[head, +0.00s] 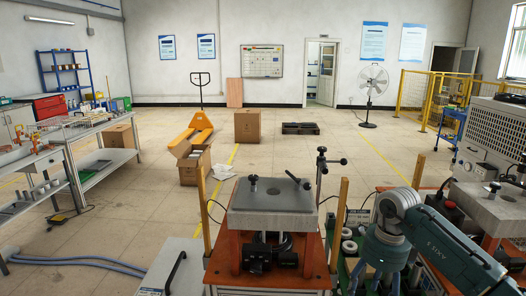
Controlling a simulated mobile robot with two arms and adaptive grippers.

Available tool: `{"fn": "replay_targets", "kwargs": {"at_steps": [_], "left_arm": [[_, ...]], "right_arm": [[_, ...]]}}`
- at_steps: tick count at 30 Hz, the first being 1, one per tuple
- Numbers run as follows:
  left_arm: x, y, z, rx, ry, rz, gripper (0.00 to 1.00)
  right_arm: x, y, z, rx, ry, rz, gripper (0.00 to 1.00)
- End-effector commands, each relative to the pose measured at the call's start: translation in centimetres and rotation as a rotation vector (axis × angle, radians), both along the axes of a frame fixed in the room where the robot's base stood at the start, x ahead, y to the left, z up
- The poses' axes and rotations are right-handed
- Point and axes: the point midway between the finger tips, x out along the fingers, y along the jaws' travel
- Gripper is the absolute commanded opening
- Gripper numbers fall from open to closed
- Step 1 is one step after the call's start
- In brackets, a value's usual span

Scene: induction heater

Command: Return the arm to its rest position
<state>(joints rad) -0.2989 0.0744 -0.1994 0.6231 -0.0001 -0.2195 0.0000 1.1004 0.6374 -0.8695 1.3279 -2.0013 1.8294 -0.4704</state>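My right arm (440,245) comes in from the lower right, bends at a pale grey joint (398,205), and turns down towards the bottom edge. Its lower part is cut off by the frame, and no fingertips of my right gripper show. My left arm and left gripper are not in view. An orange-framed bench unit (312,262) with a grey metal plate (270,195) on top stands in front of me, left of my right arm. A round dark knob sits on the plate, and dark machine parts show below it.
A grey machine (495,150) stands at the right, close to my arm. A metal workbench (105,160) is at the left. A post with black handles (320,170) rises behind the plate. Cartons (248,127) and an orange pallet truck (195,128) stand on the open floor beyond.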

Motion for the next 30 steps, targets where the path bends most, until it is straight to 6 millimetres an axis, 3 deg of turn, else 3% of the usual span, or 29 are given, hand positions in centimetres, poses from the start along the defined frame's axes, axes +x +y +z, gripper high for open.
{"fn": "replay_targets", "kwargs": {"at_steps": [4,11,17,21,23,25,27,30], "left_arm": [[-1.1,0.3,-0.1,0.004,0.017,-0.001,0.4],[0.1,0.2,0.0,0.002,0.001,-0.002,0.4],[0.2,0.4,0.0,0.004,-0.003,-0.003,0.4],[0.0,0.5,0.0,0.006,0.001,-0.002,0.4],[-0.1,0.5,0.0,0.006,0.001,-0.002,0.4],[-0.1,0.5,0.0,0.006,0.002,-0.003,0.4],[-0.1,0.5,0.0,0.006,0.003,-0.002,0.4],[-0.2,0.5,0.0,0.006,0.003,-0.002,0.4]], "right_arm": [[-0.2,2.1,-1.5,0.082,0.014,-0.012,0.64],[-0.7,7.1,-4.4,0.274,0.051,-0.058,0.64],[-1.4,14.3,-7.4,0.576,0.117,-0.192,0.64],[-1.1,21.4,-10.2,0.97,0.234,-0.519,0.64],[0.0,23.0,-11.7,1.16,0.299,-0.768,0.64],[1.5,22.4,-15.0,1.337,0.369,-1.12,0.64],[2.2,19.8,-19.7,1.44,0.422,-1.481,0.64],[1.1,16.1,-25.9,1.48,0.457,-1.864,0.64]]}}
